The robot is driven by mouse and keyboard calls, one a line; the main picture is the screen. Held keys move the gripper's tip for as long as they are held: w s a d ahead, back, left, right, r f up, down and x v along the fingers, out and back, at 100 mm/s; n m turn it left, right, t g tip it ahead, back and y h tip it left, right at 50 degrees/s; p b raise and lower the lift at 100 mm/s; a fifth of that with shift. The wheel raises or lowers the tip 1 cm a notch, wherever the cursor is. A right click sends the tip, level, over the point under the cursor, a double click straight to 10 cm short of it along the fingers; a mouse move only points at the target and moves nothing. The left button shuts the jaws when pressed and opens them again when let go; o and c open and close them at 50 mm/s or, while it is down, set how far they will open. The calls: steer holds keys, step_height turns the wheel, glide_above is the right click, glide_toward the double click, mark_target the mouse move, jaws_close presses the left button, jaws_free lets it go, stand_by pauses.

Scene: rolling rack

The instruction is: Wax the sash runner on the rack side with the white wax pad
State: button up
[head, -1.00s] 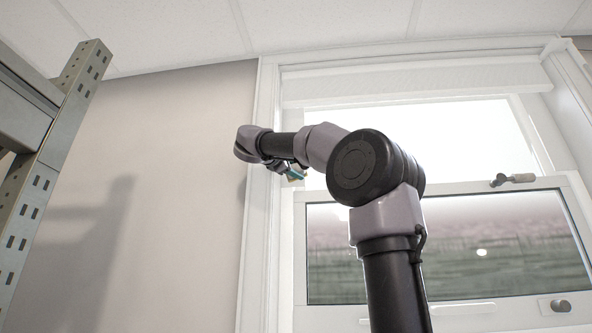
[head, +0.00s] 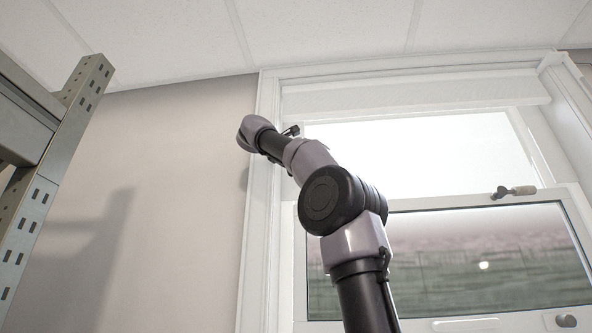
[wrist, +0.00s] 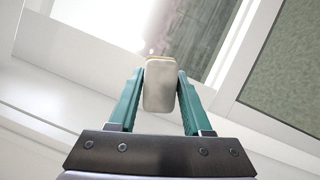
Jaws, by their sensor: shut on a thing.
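The white wax pad (wrist: 158,92) is an off-white block with rounded corners and a thin tan far edge, seen in the wrist view. My gripper (wrist: 160,77) has teal fingers shut on both sides of it. In the head view the gripper and pad are hidden behind my wrist, which is up at the left side of the window. The rack-side window jamb (head: 264,215), where the sash runner lies, is white. The runner strip itself cannot be made out. Whether the pad touches the frame cannot be told.
A grey metal rack (head: 50,165) stands at the left, with bare wall (head: 170,200) between it and the window. The lower sash (head: 450,205) spans the window's lower part. A small handled item (head: 514,192) is on its top rail. The upper opening is bright.

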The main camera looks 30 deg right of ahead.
steer(key=shift+r, duration=0.2)
step_height(320, 180, down, 9)
steer(key=shift+s+r, duration=0.2)
steer(key=shift+s, duration=0.05)
stand_by(0.7)
steer(key=shift+a, duration=0.15)
steer(key=shift+s+a, duration=0.55)
steer(key=shift+s, duration=0.3)
steer(key=shift+s+a, duration=0.55)
steer(key=shift+s, duration=0.25)
steer(key=shift+s+a, duration=0.55)
steer(key=shift+s, duration=0.3)
steer(key=shift+s+a, duration=0.1)
steer(key=shift+s+a, duration=0.75)
steer(key=shift+s, duration=0.35)
steer(key=shift+w, duration=0.1)
